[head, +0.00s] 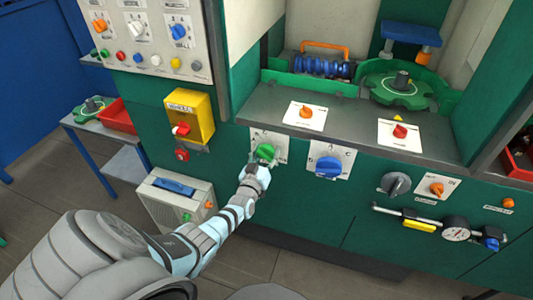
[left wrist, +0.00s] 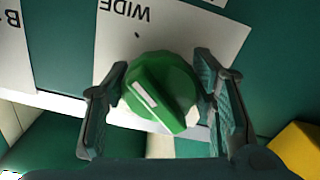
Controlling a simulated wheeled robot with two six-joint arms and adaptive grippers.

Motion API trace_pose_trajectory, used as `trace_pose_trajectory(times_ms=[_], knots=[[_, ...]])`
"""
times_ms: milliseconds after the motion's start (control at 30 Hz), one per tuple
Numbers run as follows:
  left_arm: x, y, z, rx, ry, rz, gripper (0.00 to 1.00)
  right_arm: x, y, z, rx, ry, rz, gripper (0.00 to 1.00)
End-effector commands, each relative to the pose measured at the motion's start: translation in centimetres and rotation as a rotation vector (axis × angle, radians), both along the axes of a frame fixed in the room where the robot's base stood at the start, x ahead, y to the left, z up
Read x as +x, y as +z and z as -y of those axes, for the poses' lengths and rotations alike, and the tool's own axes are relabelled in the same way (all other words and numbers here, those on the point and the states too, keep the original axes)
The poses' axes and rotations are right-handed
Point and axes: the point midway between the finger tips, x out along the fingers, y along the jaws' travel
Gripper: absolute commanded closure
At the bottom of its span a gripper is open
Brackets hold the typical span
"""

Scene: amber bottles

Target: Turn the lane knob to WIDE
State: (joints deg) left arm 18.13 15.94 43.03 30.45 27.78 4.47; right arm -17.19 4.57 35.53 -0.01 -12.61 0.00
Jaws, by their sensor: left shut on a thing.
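The green lane knob (head: 266,151) sits on a white plate on the green front panel, left of a large blue knob. It also shows in the left wrist view (left wrist: 170,88), with a white mark on its raised ridge. The ridge slants, its marked end pointing up and left there. The word WIDE (left wrist: 127,10) is printed upside down above the knob, with a small dark dot below it; the mark points left of this dot. My left gripper (head: 262,163) is shut on the knob, a finger on each side. My right gripper is not in view.
The blue knob (head: 329,167) is close on the right. A yellow box with a red switch (head: 181,129) juts from the panel on the left. The worktop edge (head: 340,137) is above the knob; a grey box (head: 172,200) stands below left.

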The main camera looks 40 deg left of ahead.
Motion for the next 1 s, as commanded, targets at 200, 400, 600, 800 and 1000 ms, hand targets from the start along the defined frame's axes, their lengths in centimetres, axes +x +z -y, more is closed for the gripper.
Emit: trace_pose_trajectory(times_ms=[200,400,600,800,1000], knots=[[-0.1,-0.2,0.0,0.001,0.0,-0.005,0.76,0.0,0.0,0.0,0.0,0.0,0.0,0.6],[-0.1,-0.2,0.0,0.001,0.0,-0.005,0.41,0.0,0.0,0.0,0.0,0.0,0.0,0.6],[0.0,-0.1,0.0,0.001,0.0,-0.003,0.28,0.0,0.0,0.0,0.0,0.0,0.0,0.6],[-0.1,-0.1,0.0,0.002,0.0,-0.002,0.28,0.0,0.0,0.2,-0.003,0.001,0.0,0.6],[-2.3,-0.1,0.8,0.001,-0.002,-0.002,0.28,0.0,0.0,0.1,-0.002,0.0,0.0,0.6]])
